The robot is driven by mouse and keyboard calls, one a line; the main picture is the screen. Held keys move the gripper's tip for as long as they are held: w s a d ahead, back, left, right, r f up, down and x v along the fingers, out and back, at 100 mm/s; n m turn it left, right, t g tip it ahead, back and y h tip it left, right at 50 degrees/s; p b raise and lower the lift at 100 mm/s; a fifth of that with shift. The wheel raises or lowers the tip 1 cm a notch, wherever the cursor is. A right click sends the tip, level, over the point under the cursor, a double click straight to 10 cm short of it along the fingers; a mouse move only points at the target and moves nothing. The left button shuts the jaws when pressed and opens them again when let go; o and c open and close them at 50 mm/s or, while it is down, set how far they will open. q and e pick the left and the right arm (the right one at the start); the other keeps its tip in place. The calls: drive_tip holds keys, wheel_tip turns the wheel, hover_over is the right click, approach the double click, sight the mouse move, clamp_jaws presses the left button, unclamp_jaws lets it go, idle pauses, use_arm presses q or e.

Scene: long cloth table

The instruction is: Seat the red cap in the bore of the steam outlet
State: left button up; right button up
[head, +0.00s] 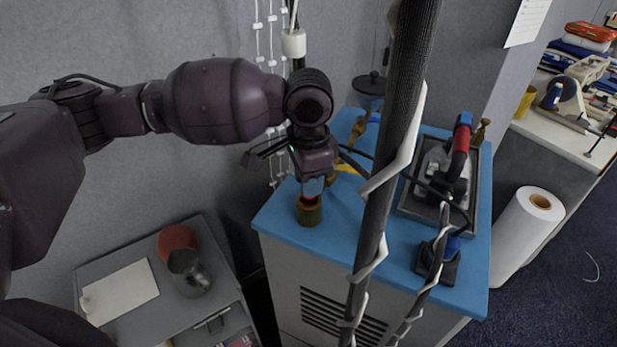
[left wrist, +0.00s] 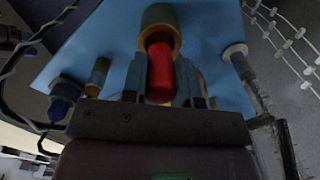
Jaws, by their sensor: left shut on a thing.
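My left gripper (head: 313,186) points down over the left front part of the blue-topped cabinet. It is shut on the red cap (left wrist: 160,74), which shows between the two fingers in the left wrist view. In the head view only a bit of red (head: 310,198) shows below the fingertips. The steam outlet (head: 308,214), a short upright brass-olive cylinder, stands directly under the cap. In the left wrist view the cap's far end overlaps the mouth of the outlet (left wrist: 161,14). I cannot tell how deep it sits in the bore. My right gripper is in neither view.
A dark hose with a pale wrap (head: 398,110) rises in front of the cabinet top (head: 340,258). An iron with a red handle (head: 460,145) stands on a tray to the right. A low grey cabinet (head: 215,245) with a jar (head: 188,272) is at lower left.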

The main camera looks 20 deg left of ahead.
use_arm(q)
drive_tip(key=shift+f, duration=1.55)
idle(0.7)
drive_tip(key=o, duration=1)
drive_tip(key=shift+o, duration=0.2)
wheel_tip(320, 180, up, 10)
drive_tip(key=shift+f+b, duration=0.1)
drive_tip(key=shift+b, duration=0.25)
drive_tip(key=shift+r, duration=0.6)
drive_tip(key=shift+s+f, duration=0.1)
